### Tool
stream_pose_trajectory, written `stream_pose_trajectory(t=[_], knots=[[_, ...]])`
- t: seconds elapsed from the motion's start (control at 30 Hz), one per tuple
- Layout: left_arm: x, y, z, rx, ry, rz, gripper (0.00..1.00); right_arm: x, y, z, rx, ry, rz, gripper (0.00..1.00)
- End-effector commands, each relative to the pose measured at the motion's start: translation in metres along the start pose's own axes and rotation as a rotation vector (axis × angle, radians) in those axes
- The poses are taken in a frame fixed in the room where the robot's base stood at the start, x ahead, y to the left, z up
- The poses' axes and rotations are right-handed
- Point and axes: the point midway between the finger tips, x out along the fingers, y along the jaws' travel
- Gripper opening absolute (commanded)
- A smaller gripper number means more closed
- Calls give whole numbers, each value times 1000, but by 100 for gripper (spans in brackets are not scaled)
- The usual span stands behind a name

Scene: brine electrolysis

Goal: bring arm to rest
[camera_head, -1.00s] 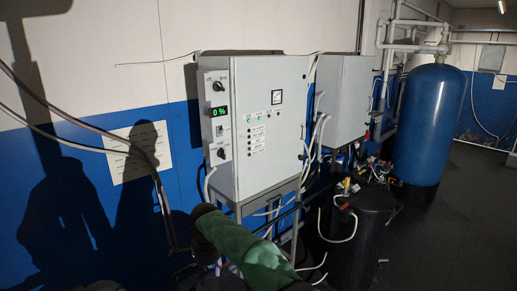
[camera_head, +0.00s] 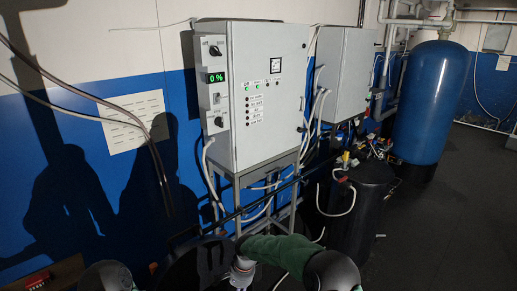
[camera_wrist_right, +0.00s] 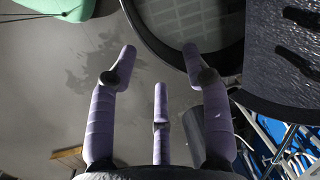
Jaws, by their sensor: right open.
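My right arm, in a green sleeve (camera_head: 280,250), is bent low at the bottom of the head view, in front of the cabinet stand and apart from the cabinet. My right gripper (camera_wrist_right: 160,62) shows in the wrist view. Its lavender fingers are spread and hold nothing, and they point over the floor towards a round dark rim. I cannot make out its fingers in the head view. A dark rounded part of mine is at the bottom left of the head view. My left gripper is not in view.
The grey control cabinet (camera_head: 268,95) reads 0 % and stands on a metal frame. A second cabinet (camera_head: 343,95), a black tank (camera_head: 360,220) with hoses and a blue cylinder (camera_head: 430,110) are to its right. The floor at right (camera_head: 450,230) is clear.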

Motion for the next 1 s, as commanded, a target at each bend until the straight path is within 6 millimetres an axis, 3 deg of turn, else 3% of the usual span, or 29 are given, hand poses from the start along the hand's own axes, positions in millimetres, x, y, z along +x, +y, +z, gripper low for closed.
stream_pose_trajectory(t=[0.03,0.2,0.37,0.5,0.6,0.73,0.83,1.0], knots=[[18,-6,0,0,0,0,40,38,27,-2,-19,-20,-3,49],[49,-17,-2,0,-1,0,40,122,101,4,-105,-59,-47,49],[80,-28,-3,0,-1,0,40,190,176,25,-174,-77,-89,49],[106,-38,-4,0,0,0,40,238,242,54,-229,-77,-119,49],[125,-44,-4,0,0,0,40,263,286,77,-265,-68,-133,49],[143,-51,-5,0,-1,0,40,281,330,107,-306,-53,-140,49],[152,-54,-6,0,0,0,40,286,351,123,-328,-41,-139,49],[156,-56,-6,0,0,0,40,287,366,135,-350,-32,-138,49]])
